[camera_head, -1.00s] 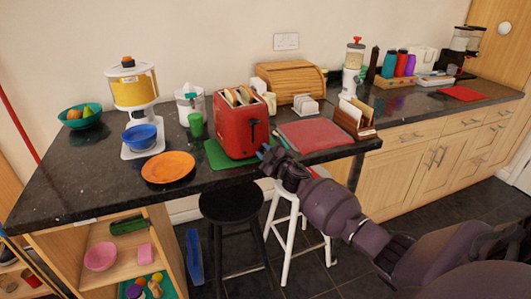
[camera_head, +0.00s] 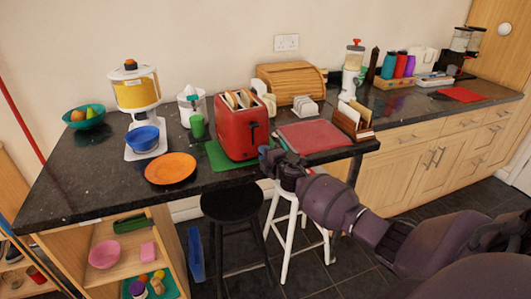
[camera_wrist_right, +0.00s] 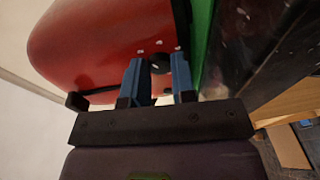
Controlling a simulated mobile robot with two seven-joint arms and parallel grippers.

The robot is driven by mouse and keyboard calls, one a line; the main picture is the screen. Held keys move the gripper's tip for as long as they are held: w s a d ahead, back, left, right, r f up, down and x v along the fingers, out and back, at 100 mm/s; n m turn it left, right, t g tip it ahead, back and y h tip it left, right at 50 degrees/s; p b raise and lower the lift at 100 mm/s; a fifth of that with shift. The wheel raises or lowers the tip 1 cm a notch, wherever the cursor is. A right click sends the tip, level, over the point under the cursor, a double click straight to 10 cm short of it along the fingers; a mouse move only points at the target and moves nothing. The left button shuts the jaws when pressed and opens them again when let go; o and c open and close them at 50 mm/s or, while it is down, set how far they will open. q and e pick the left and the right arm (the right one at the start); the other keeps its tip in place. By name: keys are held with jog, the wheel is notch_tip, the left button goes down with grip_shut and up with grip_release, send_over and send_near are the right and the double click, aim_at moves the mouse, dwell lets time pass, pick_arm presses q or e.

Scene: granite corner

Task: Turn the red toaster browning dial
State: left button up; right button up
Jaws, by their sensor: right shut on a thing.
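The red toaster (camera_head: 238,130) stands upright on a green mat (camera_head: 216,158), with bread slices (camera_head: 240,99) in its top slots. Its end with the controls faces my right gripper (camera_head: 266,152), which is at the toaster's lower right. In the right wrist view the toaster (camera_wrist_right: 100,45) fills the upper left. There the blue fingers of my right gripper (camera_wrist_right: 158,75) straddle the dark browning dial (camera_wrist_right: 160,64), shut on it. Small white marks show on the red face around the dial. My left gripper is not in view.
A red mat (camera_head: 315,135) and a wooden letter rack (camera_head: 354,120) lie to the right. A black stool (camera_head: 230,207) is below the counter edge.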

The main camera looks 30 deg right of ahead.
jog(key=n+h+p, duration=0.1)
jog(key=n+p, duration=0.1)
jog(key=n, duration=0.4)
jog(key=shift+g, duration=0.3)
jog(key=n, duration=0.3)
jog(key=shift+h+p, duration=0.3)
jog(key=shift+p, duration=0.05)
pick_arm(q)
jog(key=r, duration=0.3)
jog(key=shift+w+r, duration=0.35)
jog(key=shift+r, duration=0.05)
pick_arm(e)
jog(key=shift+a+n, duration=0.1)
jog(key=shift+n, duration=0.3)
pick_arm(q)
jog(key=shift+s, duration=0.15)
pick_arm(e)
jog(key=o, duration=0.6)
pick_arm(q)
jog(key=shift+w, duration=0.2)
pick_arm(e)
jog(key=shift+o, duration=0.2)
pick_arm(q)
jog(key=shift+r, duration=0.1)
pick_arm(e)
jog(key=shift+s, duration=0.15)
